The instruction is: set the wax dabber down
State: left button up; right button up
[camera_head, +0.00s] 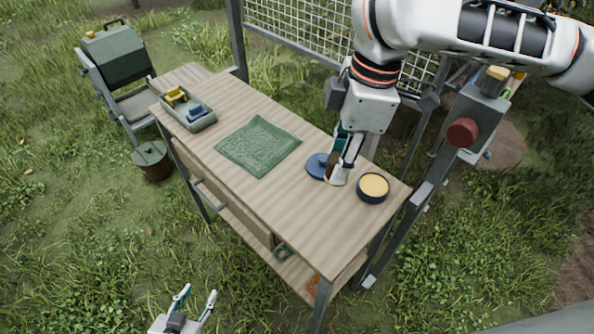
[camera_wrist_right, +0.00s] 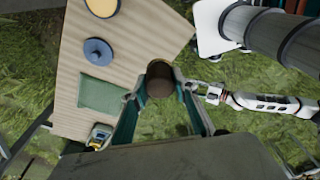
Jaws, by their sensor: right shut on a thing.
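The wax dabber shows in the right wrist view as a dark brown round piece (camera_wrist_right: 160,80) between the fingers of my right gripper (camera_wrist_right: 160,92). In the head view my right gripper (camera_head: 338,172) points down over the right part of the wooden table (camera_head: 250,105), shut on the brown dabber (camera_head: 332,166), which the fingers partly hide. I cannot tell whether the dabber touches the tabletop. My left gripper (camera_head: 196,302) is open and empty at the bottom, in front of the table over grass.
A round tin of yellow wax (camera_head: 373,186) stands right of my right gripper. A blue knobbed lid (camera_head: 316,165) lies just left of it. A green cloth (camera_head: 258,145) and a tray (camera_head: 190,116) with yellow and blue items lie further left. A mesh fence (camera_head: 300,30) stands behind.

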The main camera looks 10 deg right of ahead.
notch_tip(320, 180, down, 15)
jog(key=shift+f, duration=0.7)
notch_tip(320, 180, down, 4)
jog(key=shift+r, duration=0.2)
jog(key=shift+f, duration=0.1)
jog(key=o, duration=0.9)
jog(key=shift+o, duration=0.8)
